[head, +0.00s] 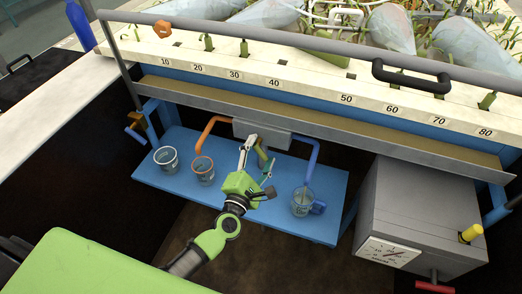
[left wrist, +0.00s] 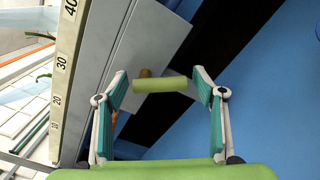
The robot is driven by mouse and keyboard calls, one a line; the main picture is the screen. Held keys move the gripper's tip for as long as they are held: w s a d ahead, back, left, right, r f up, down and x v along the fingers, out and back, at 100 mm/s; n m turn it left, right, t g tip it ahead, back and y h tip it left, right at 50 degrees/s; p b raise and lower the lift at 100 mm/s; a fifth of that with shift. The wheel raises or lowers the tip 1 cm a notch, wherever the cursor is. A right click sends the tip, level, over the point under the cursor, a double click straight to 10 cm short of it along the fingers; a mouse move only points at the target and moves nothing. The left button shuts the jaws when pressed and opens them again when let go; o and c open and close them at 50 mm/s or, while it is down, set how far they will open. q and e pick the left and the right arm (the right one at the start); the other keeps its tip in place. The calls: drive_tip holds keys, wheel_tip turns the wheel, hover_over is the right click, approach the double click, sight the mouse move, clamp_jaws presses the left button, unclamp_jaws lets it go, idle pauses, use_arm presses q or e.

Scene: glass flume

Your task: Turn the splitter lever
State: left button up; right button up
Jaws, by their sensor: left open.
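The splitter is a grey box (head: 276,136) under the channel's front edge, with an orange pipe (head: 213,122) on its left and a blue pipe (head: 314,150) on its right. Its lever, a yellow-green handle (head: 263,157), hangs at the box's front, partly hidden by my left gripper (head: 258,156). In the left wrist view the lever handle (left wrist: 160,85) lies crosswise between the fingertips of my open left gripper (left wrist: 159,78). Narrow gaps show at both handle ends; I cannot tell the depth between them. My right gripper is not in view.
A blue shelf (head: 160,180) below carries a clear cup (head: 166,158), an orange-rimmed cup (head: 203,170) and a blue-handled jug (head: 303,203). A grey cabinet (head: 425,205) with a dial stands at right. The white numbered ledge (head: 300,80) runs above.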

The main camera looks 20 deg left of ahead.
use_arm(q)
drive_tip(key=shift+w, duration=0.35)
drive_tip(key=c, duration=1.1)
drive_tip(key=m, duration=0.1)
drive_tip(key=m+p, duration=0.1)
drive_tip(key=m, duration=0.1)
drive_tip(key=shift+a+f, duration=0.1)
drive_tip(key=shift+a, duration=0.15)
drive_tip(key=shift+a+f+m+p, duration=0.15)
drive_tip(key=shift+m+p, duration=0.1)
drive_tip(key=shift+m, duration=0.6)
drive_tip(key=shift+a+m+p, duration=0.15)
drive_tip(key=shift+m+p, duration=0.1)
drive_tip(key=shift+m, duration=0.6)
